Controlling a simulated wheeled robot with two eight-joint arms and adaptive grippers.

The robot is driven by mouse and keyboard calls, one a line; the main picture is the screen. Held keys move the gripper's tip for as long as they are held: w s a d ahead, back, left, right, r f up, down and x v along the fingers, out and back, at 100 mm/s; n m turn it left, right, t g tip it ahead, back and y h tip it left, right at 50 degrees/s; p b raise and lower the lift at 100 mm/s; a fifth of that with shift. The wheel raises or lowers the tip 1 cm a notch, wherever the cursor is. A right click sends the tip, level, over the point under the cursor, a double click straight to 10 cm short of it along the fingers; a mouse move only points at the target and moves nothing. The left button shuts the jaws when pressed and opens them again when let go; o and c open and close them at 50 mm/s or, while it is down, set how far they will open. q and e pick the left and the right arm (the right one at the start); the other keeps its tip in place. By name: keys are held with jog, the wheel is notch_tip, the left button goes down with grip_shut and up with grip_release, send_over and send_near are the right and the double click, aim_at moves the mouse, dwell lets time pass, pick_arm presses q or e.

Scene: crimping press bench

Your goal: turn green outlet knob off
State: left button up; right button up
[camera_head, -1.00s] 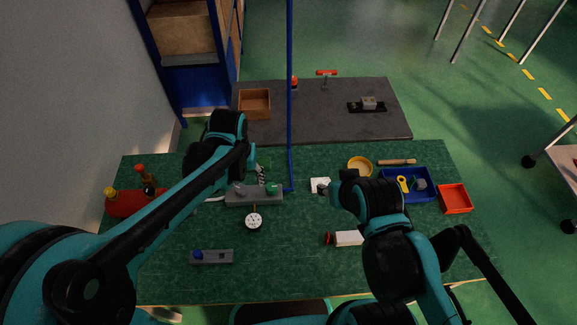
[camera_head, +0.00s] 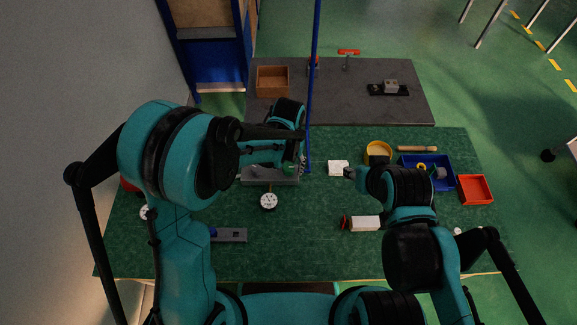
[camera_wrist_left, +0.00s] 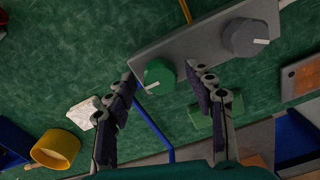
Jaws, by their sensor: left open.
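The green outlet knob (camera_wrist_left: 160,74) sits on a grey panel (camera_wrist_left: 206,44) in the left wrist view. Its white mark points to the lower left in that view. A grey knob (camera_wrist_left: 245,38) with a white mark is on the same panel. My left gripper (camera_wrist_left: 160,80) is open, with one fingertip on each side of the green knob; I cannot tell whether they touch it. In the head view the left gripper (camera_head: 298,161) is over the right end of the grey panel (camera_head: 262,178) and partly hides it. My right gripper (camera_head: 350,173) is near a white pad; its fingers are unclear.
A blue pole (camera_head: 314,80) stands close beside the left gripper. A round dial (camera_head: 269,201) lies in front of the panel. The table's front middle is clear.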

pick_arm(q)
jog(key=c, duration=1.2)
jog(key=shift+o, duration=0.2)
jog(key=shift+m, duration=0.4)
jog(key=m, duration=0.3)
jog(key=shift+m+b, duration=0.3)
jog(key=shift+b, duration=0.05)
jog(key=m, duration=0.4)
jog(key=shift+m, duration=0.3)
jog(key=m, duration=0.4)
jog(key=shift+b, duration=0.4)
jog(key=m, duration=0.4)
jog(key=shift+m, duration=0.6)
